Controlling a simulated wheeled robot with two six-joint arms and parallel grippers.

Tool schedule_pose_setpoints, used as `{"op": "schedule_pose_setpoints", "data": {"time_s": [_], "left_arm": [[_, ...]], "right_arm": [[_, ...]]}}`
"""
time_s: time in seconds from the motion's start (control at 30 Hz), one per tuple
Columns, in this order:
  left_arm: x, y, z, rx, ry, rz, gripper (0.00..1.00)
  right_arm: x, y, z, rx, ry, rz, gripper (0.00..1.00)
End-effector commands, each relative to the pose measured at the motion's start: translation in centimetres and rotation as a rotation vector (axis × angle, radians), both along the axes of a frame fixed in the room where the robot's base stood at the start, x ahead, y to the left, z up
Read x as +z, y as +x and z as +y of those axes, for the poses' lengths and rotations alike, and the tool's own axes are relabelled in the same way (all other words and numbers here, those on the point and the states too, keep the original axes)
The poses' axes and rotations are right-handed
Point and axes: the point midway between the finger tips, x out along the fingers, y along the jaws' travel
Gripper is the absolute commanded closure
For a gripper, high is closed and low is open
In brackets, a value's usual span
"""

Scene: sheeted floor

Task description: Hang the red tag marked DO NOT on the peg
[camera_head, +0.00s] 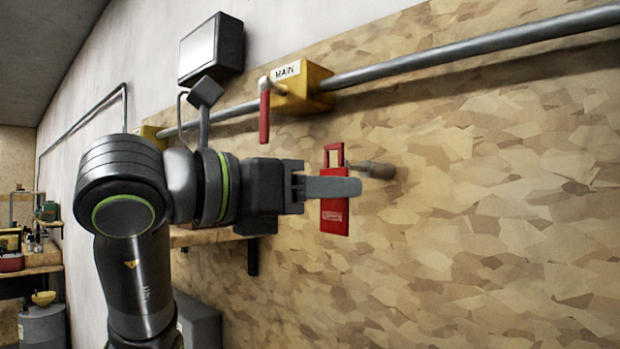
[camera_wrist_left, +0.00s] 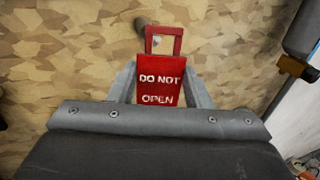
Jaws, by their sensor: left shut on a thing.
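The red tag (camera_head: 334,216) has a square opening in its upper part. In the left wrist view its face (camera_wrist_left: 160,80) reads DO NOT OPEN in white. My left gripper (camera_head: 336,187) is shut on the tag's body and holds it upright, its opening above the fingers. The peg (camera_head: 378,170) sticks out of the wood-chip wall just right of the tag, close to the opening's height. In the left wrist view the peg (camera_wrist_left: 141,24) lies behind the tag's top left. I cannot tell whether its tip has entered the opening. My right gripper is not in view.
Above the tag, a yellow box (camera_head: 305,91) marked MAIN carries a red-handled lever (camera_head: 264,112) and a grey pipe (camera_head: 470,48). A shelf (camera_head: 205,238) lies behind my arm. The wall right of the peg is bare.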

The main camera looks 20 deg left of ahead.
Motion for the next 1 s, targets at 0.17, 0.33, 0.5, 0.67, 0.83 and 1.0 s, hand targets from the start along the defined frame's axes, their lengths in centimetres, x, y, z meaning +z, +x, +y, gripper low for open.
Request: {"op": "schedule_pose_setpoints", "data": {"time_s": [0.17, 0.33, 0.5, 0.67, 0.83, 1.0], "left_arm": [[0.0, 1.0, -0.4, -0.001, 0.0, 0.001, 0.83], [-0.1, 2.0, -0.8, -0.002, 0.0, 0.001, 0.83], [-0.1, 3.0, -1.1, -0.002, -0.001, 0.001, 0.83], [-0.9, 3.7, -1.4, -0.001, -0.001, 0.001, 0.83], [-1.2, 4.1, -1.5, 0.001, -0.001, 0.0, 0.83], [-1.3, 4.2, -1.5, 0.001, -0.001, -0.001, 0.83]], "right_arm": [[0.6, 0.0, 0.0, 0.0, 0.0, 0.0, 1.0], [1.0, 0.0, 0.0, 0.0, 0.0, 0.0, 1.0], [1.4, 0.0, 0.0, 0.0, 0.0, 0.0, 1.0], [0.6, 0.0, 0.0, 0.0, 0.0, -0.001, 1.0], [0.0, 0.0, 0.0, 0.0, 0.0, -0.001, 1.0], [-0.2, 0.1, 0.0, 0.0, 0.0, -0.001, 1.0]]}}
